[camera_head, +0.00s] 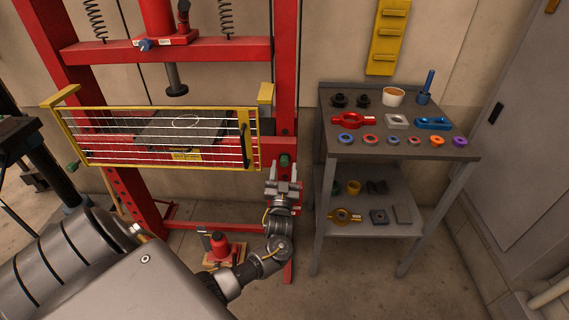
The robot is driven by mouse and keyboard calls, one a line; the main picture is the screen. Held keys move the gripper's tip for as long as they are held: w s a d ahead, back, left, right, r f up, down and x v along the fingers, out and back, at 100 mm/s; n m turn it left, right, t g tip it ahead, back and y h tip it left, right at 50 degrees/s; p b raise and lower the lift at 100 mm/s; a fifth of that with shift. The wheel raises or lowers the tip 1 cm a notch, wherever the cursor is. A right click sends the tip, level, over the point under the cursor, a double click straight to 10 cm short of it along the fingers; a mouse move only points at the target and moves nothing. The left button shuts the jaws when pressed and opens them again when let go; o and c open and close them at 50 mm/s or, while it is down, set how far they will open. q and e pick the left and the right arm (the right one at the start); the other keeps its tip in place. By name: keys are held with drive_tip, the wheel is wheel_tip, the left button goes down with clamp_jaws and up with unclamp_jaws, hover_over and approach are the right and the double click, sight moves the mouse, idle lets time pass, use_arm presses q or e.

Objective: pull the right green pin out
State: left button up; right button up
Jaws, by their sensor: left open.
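The right green pin (285,160) sits in the red right upright of the press, just right of the yellow-framed guard. The left green pin (72,167) shows at the guard's lower left corner. My left gripper (284,172) is open in front of the right upright, just below the right green pin in the picture. Its fingertips point up at the pin, one to each side. I cannot tell how much depth lies between them and the pin. The right gripper is out of view.
The wire guard (160,137) with a black handle (246,146) covers the press bed. A red bottle jack (220,245) stands low behind my arm. A grey cart (400,150) with rings and tools stands close on the right. Floor in front of the cart is clear.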

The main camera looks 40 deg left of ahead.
use_arm(q)
drive_tip(key=shift+x, duration=1.15)
clamp_jaws()
